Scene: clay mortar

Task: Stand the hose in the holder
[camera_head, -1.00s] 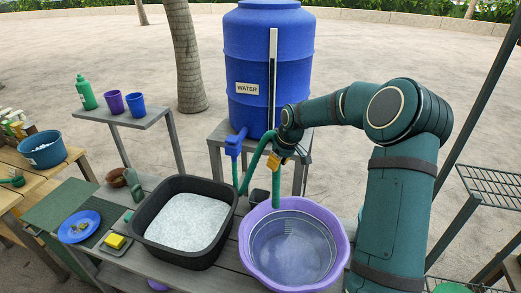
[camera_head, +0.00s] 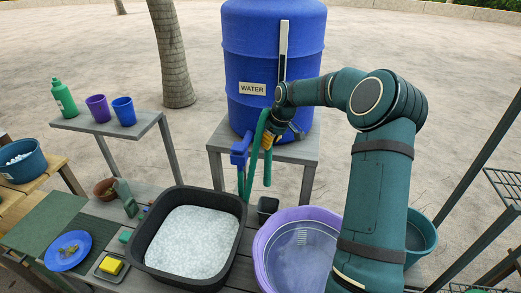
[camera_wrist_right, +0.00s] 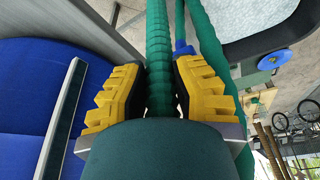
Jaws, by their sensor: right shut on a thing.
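The green ribbed hose (camera_head: 255,150) rises from the blue tap (camera_head: 240,150) on the water barrel, bends over and hangs down. Its free end hangs in the air above the small dark square container (camera_head: 267,206), which looks like the holder. My right gripper (camera_head: 271,140) is shut on the hose near the top of its bend. In the right wrist view the hose (camera_wrist_right: 159,50) runs between the yellow finger pads (camera_wrist_right: 160,90), with another stretch of hose beside it. My left gripper is not in view.
The black tub (camera_head: 238,245) of white granules stands to the left. The blue water barrel (camera_head: 275,60) rises behind. A teal bucket (camera_head: 428,238) is at right.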

